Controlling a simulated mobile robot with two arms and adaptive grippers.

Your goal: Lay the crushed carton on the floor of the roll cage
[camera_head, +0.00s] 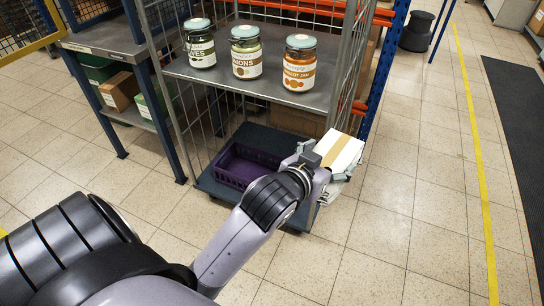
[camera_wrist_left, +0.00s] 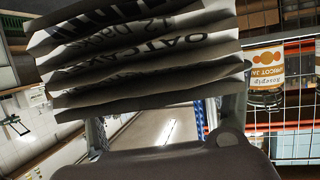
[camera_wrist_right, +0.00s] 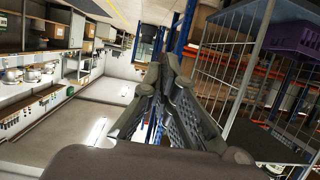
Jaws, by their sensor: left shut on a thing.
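The crushed carton (camera_head: 341,152) is white with a brown tape band. My left gripper (camera_head: 332,166) is shut on it and holds it tilted at the right front side of the roll cage (camera_head: 345,75). In the left wrist view the carton (camera_wrist_left: 145,62) shows pleated, creased sides with dark printing; the fingertips are hidden. The cage floor (camera_head: 262,137) is a dark base low down, partly hidden by my left arm. My right gripper (camera_wrist_right: 162,75) is shut and empty, its fingertips together, with the cage mesh to its right.
A purple crate (camera_head: 240,166) occupies the left part of the cage floor. Above, a grey shelf (camera_head: 255,88) carries olives (camera_head: 200,45), onions (camera_head: 246,54) and apricot jam (camera_head: 299,64) jars. A workbench (camera_head: 100,38) stands left.

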